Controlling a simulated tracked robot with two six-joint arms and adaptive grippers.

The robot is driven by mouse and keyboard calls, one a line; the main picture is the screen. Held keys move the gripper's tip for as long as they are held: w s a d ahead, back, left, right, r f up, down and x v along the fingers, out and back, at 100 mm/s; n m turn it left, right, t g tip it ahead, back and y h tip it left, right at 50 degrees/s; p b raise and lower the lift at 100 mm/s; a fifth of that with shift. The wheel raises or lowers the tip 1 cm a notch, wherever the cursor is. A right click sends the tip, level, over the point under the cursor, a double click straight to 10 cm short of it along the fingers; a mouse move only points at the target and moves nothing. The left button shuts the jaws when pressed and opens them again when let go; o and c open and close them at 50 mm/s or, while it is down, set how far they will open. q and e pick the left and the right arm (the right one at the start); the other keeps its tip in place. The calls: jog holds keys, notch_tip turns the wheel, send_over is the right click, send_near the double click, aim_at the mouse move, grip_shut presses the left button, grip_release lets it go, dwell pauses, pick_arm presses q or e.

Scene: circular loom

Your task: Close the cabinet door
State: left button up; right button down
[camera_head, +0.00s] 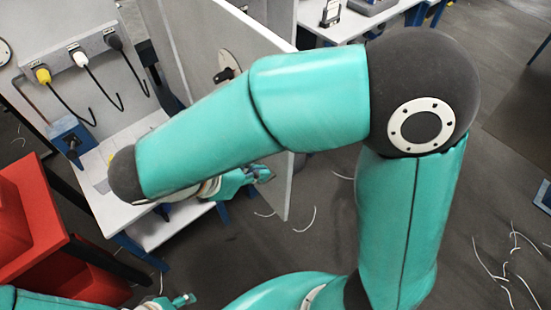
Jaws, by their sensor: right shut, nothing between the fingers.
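The grey cabinet door (282,195) stands open, swung out from the grey cabinet (45,22). A round plate with a black knob (226,75) is on its face. My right arm crosses in front and hides much of the door's middle. My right gripper (264,173) is shut and empty, in front of the door's lower part near its free edge. I cannot tell whether it touches the door. My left gripper (188,299) is small at the bottom edge, well below the door; its fingers are too small to read.
Yellow, white and black plugs (83,58) with hanging cables are on the cabinet's wall. A blue box (70,138) sits on the pale shelf below. A red unit (28,215) stands at left. A white table (345,25) is behind the door. White wire scraps (500,272) litter the floor.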

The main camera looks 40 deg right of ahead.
aim_at(287, 162)
jog(key=shift+d+f+p, duration=0.2)
jog(key=shift+d+p, duration=0.3)
jog(key=shift+d, duration=1.7)
